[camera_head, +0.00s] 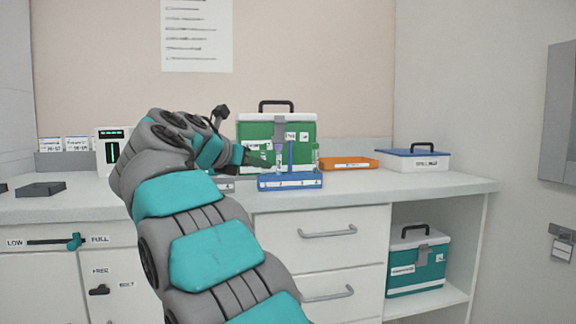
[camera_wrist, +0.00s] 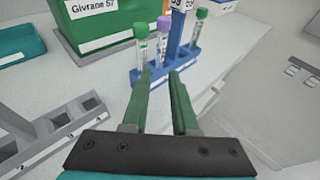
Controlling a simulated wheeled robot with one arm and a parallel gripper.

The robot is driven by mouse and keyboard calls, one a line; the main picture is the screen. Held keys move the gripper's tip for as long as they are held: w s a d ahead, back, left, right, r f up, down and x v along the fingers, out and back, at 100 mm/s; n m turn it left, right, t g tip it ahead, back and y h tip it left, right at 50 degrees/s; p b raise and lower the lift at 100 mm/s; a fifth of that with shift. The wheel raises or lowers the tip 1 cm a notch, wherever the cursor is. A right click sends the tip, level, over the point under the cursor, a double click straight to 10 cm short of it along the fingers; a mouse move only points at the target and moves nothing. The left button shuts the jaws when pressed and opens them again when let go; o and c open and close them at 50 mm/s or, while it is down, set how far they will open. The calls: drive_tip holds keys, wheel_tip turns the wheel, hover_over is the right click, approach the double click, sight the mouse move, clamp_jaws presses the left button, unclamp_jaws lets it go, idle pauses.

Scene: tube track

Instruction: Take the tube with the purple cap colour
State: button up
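The tube with the purple cap (camera_wrist: 163,30) stands upright in a blue rack (camera_wrist: 192,62); in the head view the tube (camera_head: 279,158) stands in the rack (camera_head: 290,182) on the counter. My gripper (camera_wrist: 161,76) has its two green fingers apart, with nothing held between them. In the wrist view the fingertips are just in front of the rack, with the purple-capped tube seen above and between them. In the head view my gripper (camera_head: 258,157) is at the rack's left side. I cannot tell whether it touches anything.
Green-capped tubes stand on either side, one left (camera_wrist: 141,40) and one right (camera_wrist: 199,28). A blue post rises from the rack beside the purple-capped tube. A grey rack (camera_wrist: 50,130) is at left. A green case (camera_head: 308,128) stands behind; an orange tray (camera_head: 350,163) lies right.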

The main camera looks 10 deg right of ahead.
sight(277, 170)
drive_tip(key=x, duration=0.2)
drive_tip(key=b+x, duration=0.1)
drive_tip(key=x, duration=0.3)
drive_tip(key=shift+s+a+f, duration=0.1)
drive_tip(key=shift+a+f, duration=0.05)
drive_tip(key=shift+f, duration=0.15)
drive_tip(key=shift+w+d, duration=0.4)
drive_tip(key=shift+d, duration=0.1)
drive_tip(key=shift+c, duration=0.2)
clamp_jaws()
